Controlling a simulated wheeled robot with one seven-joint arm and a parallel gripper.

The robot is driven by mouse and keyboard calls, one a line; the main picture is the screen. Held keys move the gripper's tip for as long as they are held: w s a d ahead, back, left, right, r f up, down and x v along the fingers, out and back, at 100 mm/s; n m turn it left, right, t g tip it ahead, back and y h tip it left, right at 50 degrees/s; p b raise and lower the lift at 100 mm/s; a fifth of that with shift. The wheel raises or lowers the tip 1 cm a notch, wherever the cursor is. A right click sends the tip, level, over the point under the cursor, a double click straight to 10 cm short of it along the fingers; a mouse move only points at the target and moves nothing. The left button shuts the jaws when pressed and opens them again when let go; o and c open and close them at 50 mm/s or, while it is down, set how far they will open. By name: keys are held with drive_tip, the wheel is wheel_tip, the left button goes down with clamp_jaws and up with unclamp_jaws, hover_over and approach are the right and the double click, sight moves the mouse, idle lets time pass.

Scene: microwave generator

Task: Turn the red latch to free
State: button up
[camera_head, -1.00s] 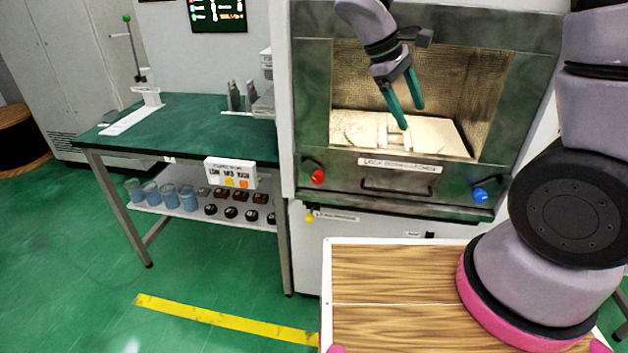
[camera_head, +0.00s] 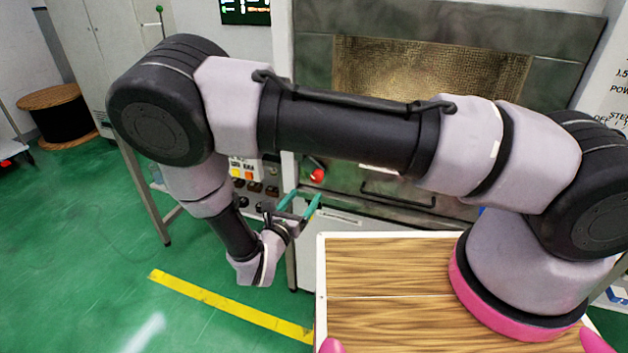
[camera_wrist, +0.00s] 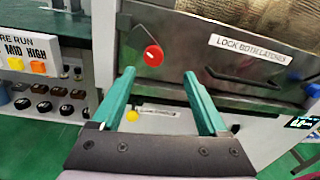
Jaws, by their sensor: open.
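The red latch (camera_head: 317,174) is a round red knob on a dark lever at the lower left of the microwave front. In the wrist view the red latch (camera_wrist: 153,56) appears just beyond and between the fingertips. My gripper (camera_head: 304,197) has two teal fingers spread open, pointing up towards the latch from below. In the wrist view my gripper (camera_wrist: 158,73) is empty, with clear space between the fingers. I cannot tell the exact gap to the latch. The blue latch (camera_head: 481,210) is almost fully hidden behind my arm.
A dark bar handle (camera_head: 398,195) crosses the lower front. A label reading about locking both latches (camera_wrist: 255,55) lies right of the red latch. A yellow knob (camera_wrist: 132,115) sits below. A button panel (camera_wrist: 30,55) and shelf items stand left. My arm covers much of the head view.

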sight(316, 179)
drive_tip(key=shift+n+t+y, duration=0.3)
drive_tip(key=shift+n+y, duration=0.1)
drive_tip(key=shift+n, duration=0.1)
drive_tip(key=x, duration=0.6)
drive_tip(key=f+x, duration=0.1)
drive_tip(key=x, duration=0.3)
drive_tip(key=shift+w+a, duration=0.15)
drive_tip(key=shift+w, duration=0.05)
clamp_jaws()
